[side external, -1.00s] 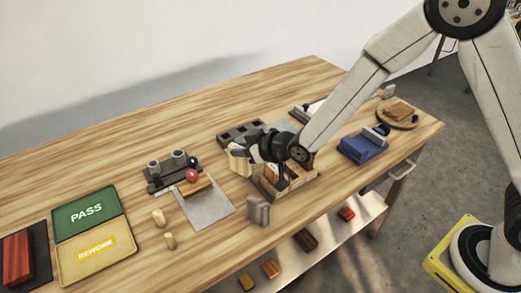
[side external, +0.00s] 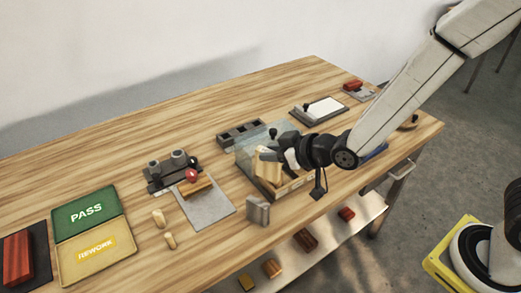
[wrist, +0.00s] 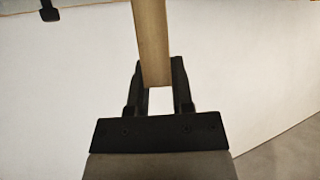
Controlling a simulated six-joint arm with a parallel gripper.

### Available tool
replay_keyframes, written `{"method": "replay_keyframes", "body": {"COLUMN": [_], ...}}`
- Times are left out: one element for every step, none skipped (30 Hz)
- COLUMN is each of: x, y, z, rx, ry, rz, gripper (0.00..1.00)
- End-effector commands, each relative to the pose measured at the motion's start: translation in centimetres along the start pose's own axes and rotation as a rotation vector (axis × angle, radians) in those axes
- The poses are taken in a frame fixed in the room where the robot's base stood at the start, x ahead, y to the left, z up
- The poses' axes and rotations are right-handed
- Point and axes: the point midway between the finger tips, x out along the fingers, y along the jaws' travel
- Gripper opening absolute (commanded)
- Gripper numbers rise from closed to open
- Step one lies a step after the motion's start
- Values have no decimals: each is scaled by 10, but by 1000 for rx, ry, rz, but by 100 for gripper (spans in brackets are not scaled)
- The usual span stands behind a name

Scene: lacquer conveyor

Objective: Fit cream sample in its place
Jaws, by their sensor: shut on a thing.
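The cream sample is a pale, flat wooden piece (side external: 266,164) above the wooden box in the side view. It also shows as a long tan strip in the wrist view (wrist: 151,40). My gripper (side external: 274,156) is shut on it; the two dark fingers (wrist: 157,78) sit on either side of its near end in the wrist view. The open-topped wooden box (side external: 291,190) is below, with a clear bluish panel (side external: 253,147) behind. The box's inside is largely hidden by the sample and my gripper. I cannot tell whether the sample touches the box.
A grey slotted block (side external: 240,132) stands behind the box and a small grey block (side external: 258,211) in front. A grey fixture (side external: 172,168) and grey mat (side external: 207,211) are to the left. A white-topped tray (side external: 320,109) is behind right. My arm partly hides a blue block (side external: 376,150).

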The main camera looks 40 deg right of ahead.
Motion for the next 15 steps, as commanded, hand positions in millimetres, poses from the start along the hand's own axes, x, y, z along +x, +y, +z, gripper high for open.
{"method": "replay_keyframes", "body": {"x": [0, 0, 0, 0, 0, 0, 0, 0, 0, 0, 0, 0, 1, 1, 2], "y": [0, 0, 0, 0, 0, 0, 0, 0, 0, 0, 0, 0, 1, 2, 4], "z": [0, 0, 0, 0, 0, 0, 0, 0, 0, 0, 0, 0, 0, 0, 1], "rx": [0, 0, 0, 0, 0, 0, 0, 0, 0, 0, 0, 0, 1, 3, 6], "ry": [1, 1, 1, 1, 1, 1, 1, 1, 1, 1, 0, 0, 0, 0, 0], "rz": [0, 0, 0, 0, 0, 0, 0, 0, 0, 0, 0, 1, 2, 5, 11], "gripper": [0, 0, 0, 0, 0, 0, 0, 0, 0, 0, 0, 0, 0, 0, 0]}}
